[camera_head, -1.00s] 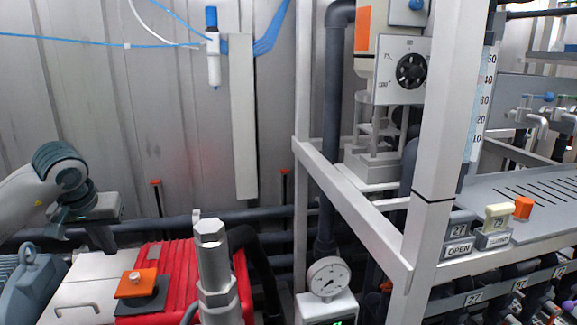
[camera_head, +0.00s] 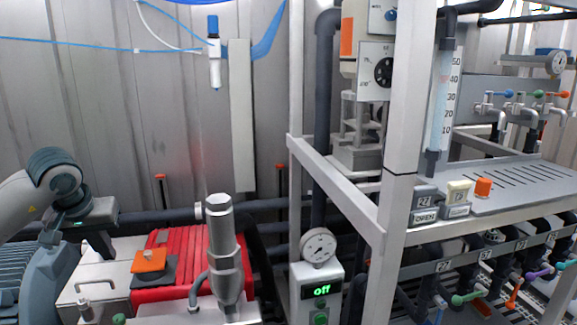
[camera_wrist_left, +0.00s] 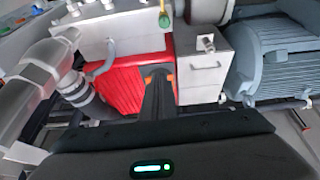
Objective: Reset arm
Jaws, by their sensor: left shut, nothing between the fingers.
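My left arm comes in from the left edge in the head view. Its gripper (camera_head: 103,246) points down with its fingers together and nothing between them. It appears in front of the grey metal box (camera_head: 88,275) and left of the red ribbed block (camera_head: 180,262); I cannot tell its exact distance from them. My right gripper is in neither view.
A grey motor (camera_head: 40,275) lies below my left arm. A silver cylinder (camera_head: 222,240) stands right of the red block. The panelled wall (camera_head: 150,110) is behind.

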